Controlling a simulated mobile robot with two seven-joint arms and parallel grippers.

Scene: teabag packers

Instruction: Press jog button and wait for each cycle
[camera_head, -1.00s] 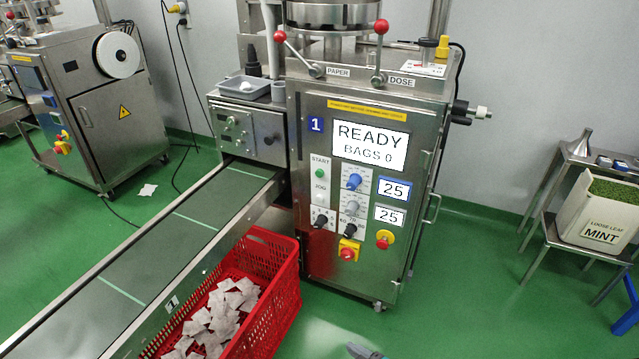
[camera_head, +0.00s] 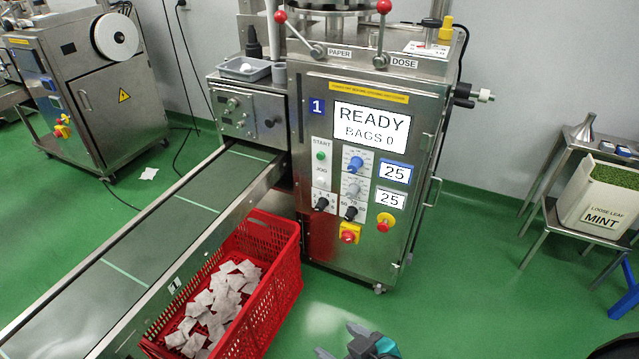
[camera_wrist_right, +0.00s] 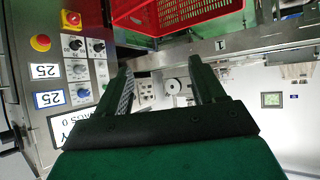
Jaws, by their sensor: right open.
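The packing machine (camera_head: 352,260) stands ahead, its display (camera_head: 371,129) reading READY, BAGS 0. The white JOG button (camera_head: 320,180) sits on the panel below the green START button (camera_head: 320,156). My right gripper (camera_head: 345,340) shows at the bottom edge of the head view, low in front of the machine and well apart from the panel. In the right wrist view its two fingers (camera_wrist_right: 163,85) are spread with nothing between them. The panel (camera_wrist_right: 75,70) appears upside down at the left there. My left gripper is not in view.
A red crate (camera_head: 291,270) with several teabags stands beside the conveyor (camera_head: 165,222). Two red-knobbed levers, PAPER and DOSE, are on the machine top. A red stop button (camera_head: 348,237) is low on the panel. A MINT box (camera_head: 598,221) stands on a bench at right. Green floor is clear between.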

